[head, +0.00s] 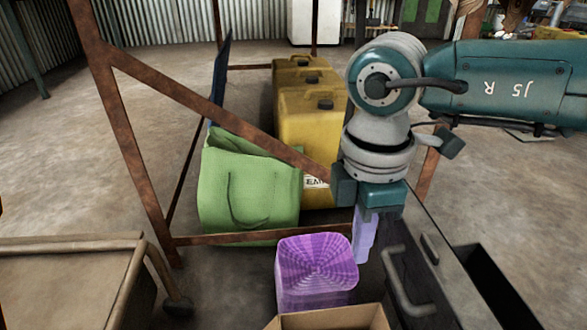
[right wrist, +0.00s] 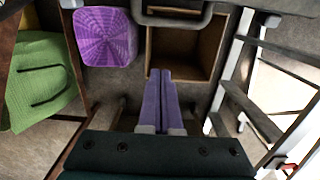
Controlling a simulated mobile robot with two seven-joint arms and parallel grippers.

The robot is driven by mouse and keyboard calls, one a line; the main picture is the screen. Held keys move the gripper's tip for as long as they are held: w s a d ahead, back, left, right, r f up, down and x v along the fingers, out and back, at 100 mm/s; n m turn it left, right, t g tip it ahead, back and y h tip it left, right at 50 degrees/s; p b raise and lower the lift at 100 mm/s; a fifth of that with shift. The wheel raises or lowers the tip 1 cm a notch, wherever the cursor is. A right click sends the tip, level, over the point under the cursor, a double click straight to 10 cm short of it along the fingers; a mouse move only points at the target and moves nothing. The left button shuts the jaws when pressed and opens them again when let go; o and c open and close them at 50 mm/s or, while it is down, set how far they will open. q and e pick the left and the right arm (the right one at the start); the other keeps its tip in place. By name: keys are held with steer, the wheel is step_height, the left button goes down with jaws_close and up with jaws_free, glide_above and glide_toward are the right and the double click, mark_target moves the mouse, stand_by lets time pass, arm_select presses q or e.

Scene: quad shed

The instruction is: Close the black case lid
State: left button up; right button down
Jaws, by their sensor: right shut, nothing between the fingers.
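The black case (head: 425,285) is at the lower right of the head view. A dark panel with a grey handle (head: 402,285) faces left, and a dark open space (head: 495,285) lies to its right. I cannot tell clearly which panel is the lid. In the right wrist view the handle (right wrist: 178,18) and a strip of the case are at the top edge. My right gripper (head: 361,256) points down just left of the case, its lilac fingers shut and empty. They also show in the right wrist view (right wrist: 160,74), apart from the handle. My left gripper is not in view.
A purple woven container (head: 315,270) and an open cardboard box (head: 330,318) stand left of the case. A rusty frame (head: 130,130) surrounds a green bag (head: 245,185) and yellow canisters (head: 310,115). A wooden cart (head: 65,285) is at lower left.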

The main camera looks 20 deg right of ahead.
step_height(320, 180, down, 8)
steer(key=f+b, duration=0.1)
steer(key=b, duration=0.4)
steer(key=d, duration=0.1)
steer(key=d+r, duration=0.1)
steer(key=s+d+r, duration=0.1)
steer(key=shift+s+d+r+b, duration=0.1)
steer(key=shift+d+r+b, duration=0.15)
steer(key=shift+d+b, duration=0.15)
